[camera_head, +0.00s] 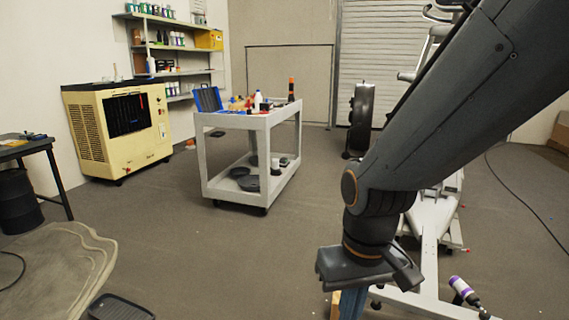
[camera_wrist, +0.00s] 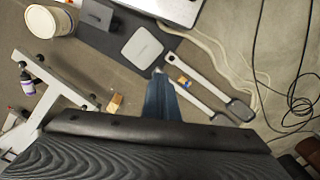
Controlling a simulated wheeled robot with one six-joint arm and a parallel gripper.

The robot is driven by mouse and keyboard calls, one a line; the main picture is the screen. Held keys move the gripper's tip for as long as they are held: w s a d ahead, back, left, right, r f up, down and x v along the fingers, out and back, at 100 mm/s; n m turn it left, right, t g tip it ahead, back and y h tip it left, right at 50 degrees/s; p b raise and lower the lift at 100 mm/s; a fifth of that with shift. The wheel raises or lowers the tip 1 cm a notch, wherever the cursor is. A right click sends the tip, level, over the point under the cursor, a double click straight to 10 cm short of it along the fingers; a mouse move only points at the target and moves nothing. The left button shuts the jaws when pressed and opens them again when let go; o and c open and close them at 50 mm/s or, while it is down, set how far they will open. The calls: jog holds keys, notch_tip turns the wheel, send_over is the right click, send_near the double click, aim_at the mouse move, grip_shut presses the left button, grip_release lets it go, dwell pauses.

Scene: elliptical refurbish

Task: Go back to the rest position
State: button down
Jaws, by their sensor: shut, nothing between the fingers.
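My gripper (camera_head: 352,304) hangs at the lower right of the head view, pointing down at the end of my grey arm, with its fingertips cut off by the lower edge. In the wrist view its blue fingers (camera_wrist: 159,84) are together, with nothing between them. They are above the floor area beside the white elliptical frame (camera_wrist: 52,82). The same white frame (camera_head: 429,255) shows behind my arm in the head view, partly hidden by it.
A grey cart (camera_head: 235,121) with tools stands mid-room, near a yellow machine (camera_head: 88,143). A purple-labelled bottle (camera_head: 463,290) is at the frame's foot. The wrist view shows a white bucket (camera_wrist: 48,21), a pedal arm (camera_wrist: 240,108) and loose cables (camera_wrist: 293,100). Open floor lies left of my arm.

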jog(key=s+d+r+m+p, duration=0.2)
jog(key=d+r+p, duration=0.6)
jog(key=r+p, duration=0.2)
jog(key=shift+d+h+p, duration=0.15)
jog(key=shift+h+p, duration=0.15)
jog(key=shift+p, duration=0.75)
